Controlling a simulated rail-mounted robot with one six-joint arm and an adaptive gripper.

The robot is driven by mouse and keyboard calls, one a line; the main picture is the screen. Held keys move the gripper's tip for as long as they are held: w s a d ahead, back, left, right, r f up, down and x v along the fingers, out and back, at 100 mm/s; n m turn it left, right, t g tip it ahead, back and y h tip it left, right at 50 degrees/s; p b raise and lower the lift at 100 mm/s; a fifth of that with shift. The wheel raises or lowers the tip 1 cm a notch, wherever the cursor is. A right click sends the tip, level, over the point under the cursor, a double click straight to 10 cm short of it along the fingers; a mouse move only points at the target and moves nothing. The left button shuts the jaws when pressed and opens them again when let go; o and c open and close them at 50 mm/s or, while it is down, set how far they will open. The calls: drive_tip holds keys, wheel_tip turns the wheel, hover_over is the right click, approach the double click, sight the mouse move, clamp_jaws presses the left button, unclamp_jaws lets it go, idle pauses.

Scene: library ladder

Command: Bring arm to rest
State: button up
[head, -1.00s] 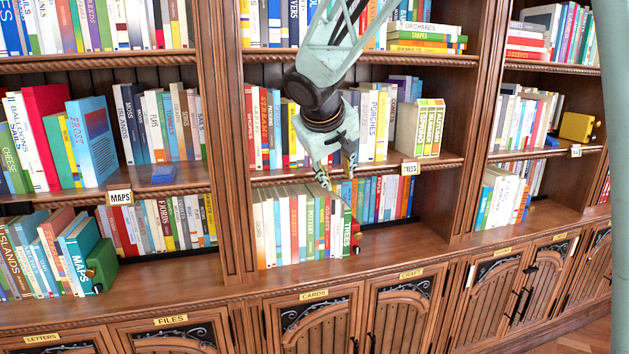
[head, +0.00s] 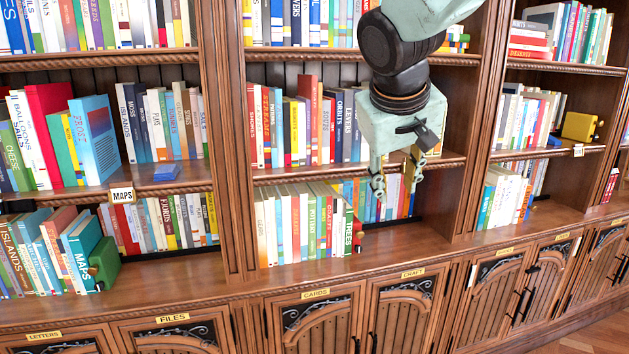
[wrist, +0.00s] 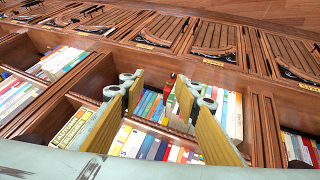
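My gripper (head: 395,183) hangs pointing down in front of the right part of the middle bookcase bay in the head view. Its two fingers are spread apart, with nothing between them. In the wrist view the gripper (wrist: 158,88) also shows two separated fingers with yellow inner pads, and books and shelves lie beyond them. My arm comes in from the top of the head view and covers some books on the middle shelf.
Books (head: 305,225) stand on the lower shelf below and left of my gripper, with a red bookend (head: 359,237) at their right end. A green bookend (head: 103,264) is at lower left. A blue object (head: 166,173) lies on the left shelf. Closed cabinet doors (head: 400,315) run below.

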drive_tip(key=s+d+f+m, duration=0.1)
drive_tip(key=s+f, duration=0.1)
drive_tip(key=s, duration=1.1)
drive_tip(key=s+d+f+g+y, duration=0.1)
drive_tip(key=s+f, duration=0.2)
drive_tip(key=s, duration=0.9)
drive_tip(key=s+d+f+m+g+y+b, duration=0.1)
drive_tip(key=s+f, duration=0.2)
drive_tip(key=s, duration=1)
drive_tip(key=shift+s+d+f+m, duration=0.15)
drive_tip(key=shift+s+f+m, duration=0.1)
drive_tip(key=shift+s+m, duration=0.05)
